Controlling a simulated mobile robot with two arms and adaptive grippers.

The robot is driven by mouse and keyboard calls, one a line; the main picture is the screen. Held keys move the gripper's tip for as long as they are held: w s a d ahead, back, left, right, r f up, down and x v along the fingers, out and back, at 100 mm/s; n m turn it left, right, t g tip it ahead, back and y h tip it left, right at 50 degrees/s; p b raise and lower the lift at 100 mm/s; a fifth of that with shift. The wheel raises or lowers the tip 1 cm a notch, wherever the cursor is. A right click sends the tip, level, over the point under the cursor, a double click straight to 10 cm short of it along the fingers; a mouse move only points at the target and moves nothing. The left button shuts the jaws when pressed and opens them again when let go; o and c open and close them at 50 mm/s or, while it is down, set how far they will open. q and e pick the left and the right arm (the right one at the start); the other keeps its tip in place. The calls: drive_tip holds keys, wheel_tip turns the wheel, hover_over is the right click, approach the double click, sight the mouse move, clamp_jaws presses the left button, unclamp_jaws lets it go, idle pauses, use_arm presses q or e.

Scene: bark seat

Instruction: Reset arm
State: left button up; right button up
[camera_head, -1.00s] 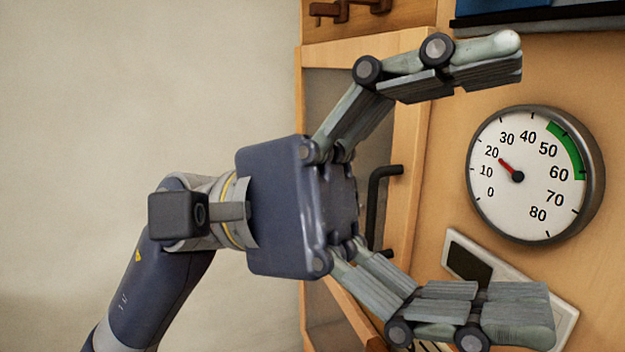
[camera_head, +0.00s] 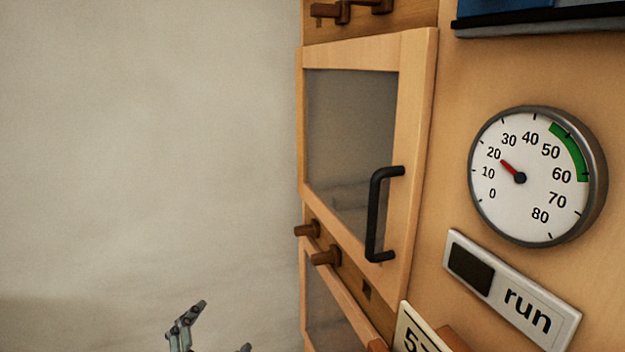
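My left gripper (camera_head: 223,328) shows only in part at the bottom edge, left of the wooden cabinet. Its two fingers are spread apart with nothing between them, and its palm and arm are below the picture. My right gripper is not in view.
The cabinet door (camera_head: 417,130) has a dark glass pane and a black handle (camera_head: 378,215), and looks shut. Brown knobs (camera_head: 325,257) sit below it. A round gauge (camera_head: 538,200) has its red needle near 20. Below is a "run" plate (camera_head: 526,311). The wall side is clear.

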use_arm(q)
drive_tip(key=s+a+f+n+g, duration=0.1)
drive_tip(key=s+f+n+g, duration=0.1)
drive_tip(key=s+f+g, duration=0.35)
drive_tip(key=s+a+f+n+g, duration=0.25)
drive_tip(key=s+f, duration=0.35)
drive_tip(key=f, duration=0.5)
drive_tip(key=s+f+n+g, duration=0.2)
drive_tip(key=s+f+g, duration=0.15)
drive_tip(key=s, duration=0.45)
drive_tip(key=s+f+n+g, duration=0.2)
drive_tip(key=s+f, duration=0.2)
drive_tip(key=s, duration=0.3)
wheel_tip(320, 180, down, 27)
drive_tip(key=s, duration=0.2)
drive_tip(key=s+a+f+g, duration=0.1)
drive_tip(key=s+a+f, duration=0.2)
drive_tip(key=s+f, duration=1.2)
drive_tip(key=shift+s+f+m+g+y, duration=0.2)
drive_tip(key=shift+s+m+g+y, duration=0.15)
drive_tip(key=shift+s+m, duration=0.15)
